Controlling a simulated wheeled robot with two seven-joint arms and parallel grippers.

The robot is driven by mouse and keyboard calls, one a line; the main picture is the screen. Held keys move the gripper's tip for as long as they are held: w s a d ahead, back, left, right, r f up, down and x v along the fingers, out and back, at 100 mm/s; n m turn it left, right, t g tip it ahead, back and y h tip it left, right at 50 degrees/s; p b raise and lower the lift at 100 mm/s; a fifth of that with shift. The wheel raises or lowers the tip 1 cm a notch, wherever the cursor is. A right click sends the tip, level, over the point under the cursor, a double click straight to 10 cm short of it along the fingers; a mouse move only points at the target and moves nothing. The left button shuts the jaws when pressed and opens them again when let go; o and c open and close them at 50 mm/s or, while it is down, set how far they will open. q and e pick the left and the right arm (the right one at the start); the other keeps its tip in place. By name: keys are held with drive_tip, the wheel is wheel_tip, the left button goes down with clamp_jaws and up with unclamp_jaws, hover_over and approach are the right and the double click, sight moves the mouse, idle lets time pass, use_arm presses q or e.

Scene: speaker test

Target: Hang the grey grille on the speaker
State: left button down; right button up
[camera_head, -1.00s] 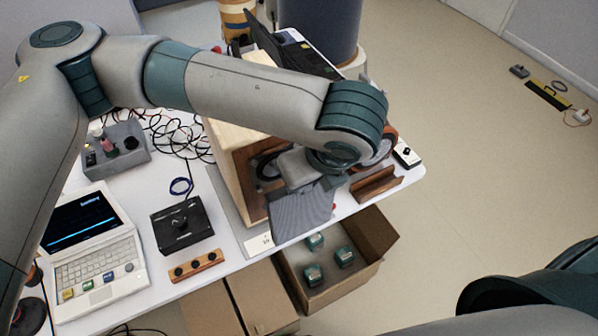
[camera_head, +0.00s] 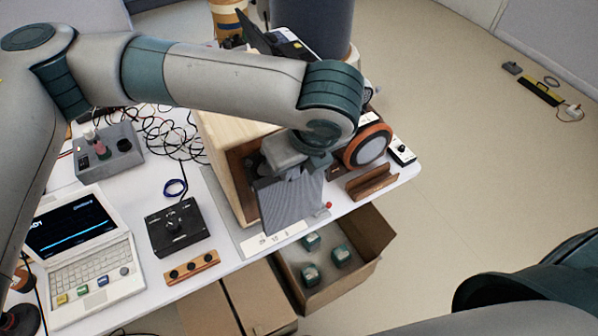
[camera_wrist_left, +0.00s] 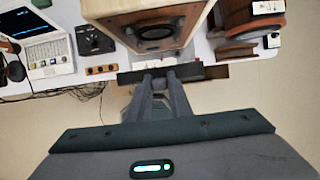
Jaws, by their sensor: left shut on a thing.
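The speaker (camera_head: 226,130) is a pale wooden box with a brown front frame, standing on the table. In the wrist view the speaker (camera_wrist_left: 118,9) shows its dark round cone inside the front frame. My left gripper (camera_head: 289,174) is shut on the grey ribbed grille (camera_head: 290,206) near its upper edge. The grille hangs in front of the speaker's front, apart from it as far as I can see. In the wrist view the grille (camera_wrist_left: 131,76) is a dark edge-on bar across my left gripper's fingertips (camera_wrist_left: 160,79). The gripper and grille hide most of the speaker's front. My right gripper is out of view.
An orange-rimmed round unit (camera_head: 367,147) and a brown wooden stand (camera_head: 371,183) sit right of the grille. A black knob box (camera_head: 176,228) and a laptop (camera_head: 85,255) are on the left. An open carton (camera_head: 357,262) stands below the table's front edge.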

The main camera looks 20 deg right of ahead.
use_arm(q)
drive_tip(key=w+a+b, duration=0.1)
drive_tip(key=w, duration=0.7)
drive_tip(key=shift+w+a+b, duration=0.25)
drive_tip(key=shift+a+b, duration=0.1)
drive_tip(key=shift+b, duration=0.05)
idle(0.3)
idle(0.3)
drive_tip(key=shift+s+p, duration=0.25)
drive_tip(key=shift+p, duration=0.15)
idle(0.6)
drive_tip(key=shift+p, duration=0.7)
idle(1.8)
drive_tip(key=shift+w, duration=0.55)
idle(1.1)
drive_tip(key=shift+p, duration=0.55)
idle(0.5)
